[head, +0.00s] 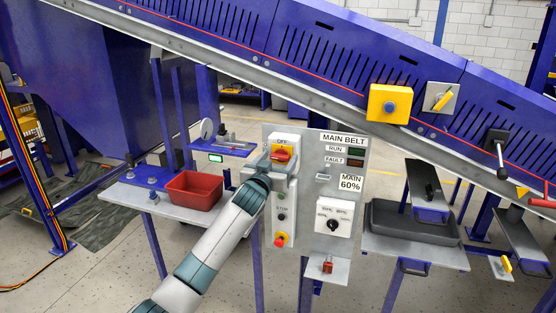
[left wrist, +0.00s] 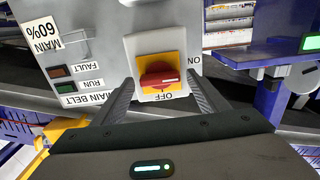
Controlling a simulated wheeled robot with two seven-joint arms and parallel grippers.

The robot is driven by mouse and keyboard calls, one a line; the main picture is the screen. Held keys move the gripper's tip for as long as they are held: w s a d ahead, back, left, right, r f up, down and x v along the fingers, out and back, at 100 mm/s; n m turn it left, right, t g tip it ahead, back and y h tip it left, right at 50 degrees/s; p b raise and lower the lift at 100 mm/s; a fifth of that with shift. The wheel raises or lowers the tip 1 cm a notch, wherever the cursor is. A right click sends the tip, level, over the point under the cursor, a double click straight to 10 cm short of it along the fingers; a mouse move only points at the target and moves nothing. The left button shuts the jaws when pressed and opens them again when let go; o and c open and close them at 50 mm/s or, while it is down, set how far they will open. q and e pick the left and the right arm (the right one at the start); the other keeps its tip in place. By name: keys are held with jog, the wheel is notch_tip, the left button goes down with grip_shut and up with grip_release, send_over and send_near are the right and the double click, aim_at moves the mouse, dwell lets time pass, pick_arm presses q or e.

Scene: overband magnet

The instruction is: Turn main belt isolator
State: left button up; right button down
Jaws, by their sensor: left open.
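The main belt isolator is a red rotary handle on a yellow plate in a pale housing, on the upper left of the grey MAIN BELT panel (head: 350,200). The red handle (head: 281,155) also shows in the left wrist view (left wrist: 160,78), which sees the panel upside down. There it lies roughly level, its white mark on the right, the side of the ON label. The OFF label is beyond its lower side. My left gripper (head: 277,168) is at the isolator, fingers open (left wrist: 162,97), one on each side of the plate. I cannot tell whether they touch it.
Below the isolator are a STOP button and a red emergency button (head: 280,240) on yellow. A selector knob (head: 332,224) is to the right. A red tray (head: 193,190) stands on the left bench, a dark tray (head: 412,222) on the right one. The inclined conveyor runs behind.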

pick_arm(q)
jog(key=c, duration=1.1)
jog(key=shift+o, duration=0.2)
jog(key=shift+m, duration=0.4)
jog(key=m, duration=0.7)
jog(key=shift+d+m, duration=0.1)
jog(key=shift+m, duration=0.3)
jog(key=m+p, duration=0.1)
jog(key=m, duration=0.4)
jog(key=shift+f+m, duration=0.15)
jog(key=shift+m, duration=0.15)
jog(key=shift+d+f+m+p, duration=0.1)
jog(key=shift+m+p, duration=0.25)
jog(key=shift+m, duration=1.45)
